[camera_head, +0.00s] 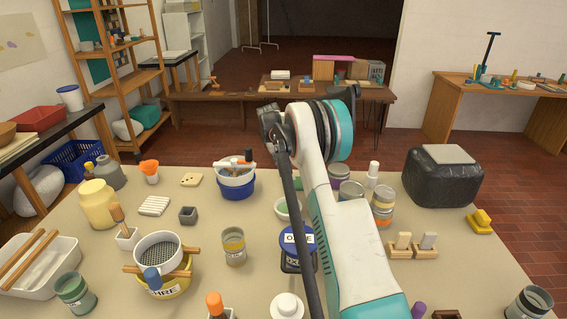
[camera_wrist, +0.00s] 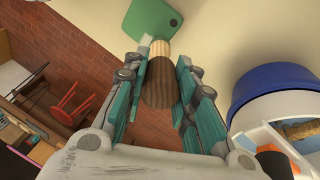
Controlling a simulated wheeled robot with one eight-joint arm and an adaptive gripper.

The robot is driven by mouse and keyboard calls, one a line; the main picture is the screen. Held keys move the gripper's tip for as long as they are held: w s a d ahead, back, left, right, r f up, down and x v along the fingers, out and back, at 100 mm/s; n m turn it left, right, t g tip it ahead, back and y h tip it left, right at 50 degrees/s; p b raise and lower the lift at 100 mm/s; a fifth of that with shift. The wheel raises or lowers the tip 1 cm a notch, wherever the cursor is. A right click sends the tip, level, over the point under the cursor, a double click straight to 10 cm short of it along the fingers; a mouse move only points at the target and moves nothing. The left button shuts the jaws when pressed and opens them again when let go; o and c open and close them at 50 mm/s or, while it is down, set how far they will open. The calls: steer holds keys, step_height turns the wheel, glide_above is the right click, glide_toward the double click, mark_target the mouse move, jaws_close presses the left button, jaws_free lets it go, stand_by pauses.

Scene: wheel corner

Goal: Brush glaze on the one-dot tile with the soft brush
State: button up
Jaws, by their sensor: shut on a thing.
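In the wrist view my gripper (camera_wrist: 160,68) is shut on a wooden handle (camera_wrist: 159,84), dark brown nearer me and pale at its far end. In the head view my arm hides the gripper. A pale tile with several dark dots (camera_head: 192,180) lies at the back left of the table. A brush with a wooden handle (camera_head: 117,214) stands in a pale holder at the left.
A blue and white tub (camera_head: 236,188) holds tools; a blue-rimmed tub (camera_wrist: 262,88) is close right of my gripper. A sieve (camera_head: 158,252) sits over a yellow bucket. Several jars (camera_head: 234,246) and a dark block (camera_head: 442,182) crowd the table (camera_head: 483,262). Bare patches lie between.

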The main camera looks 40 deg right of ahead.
steer(key=shift+w+d, duration=0.55)
steer(key=shift+w, duration=0.15)
steer(key=shift+s+d, duration=1.15)
steer(key=shift+d, duration=0.35)
steer(key=s+d, duration=0.2)
steer(key=shift+d, duration=0.35)
steer(key=shift+r, duration=0.15)
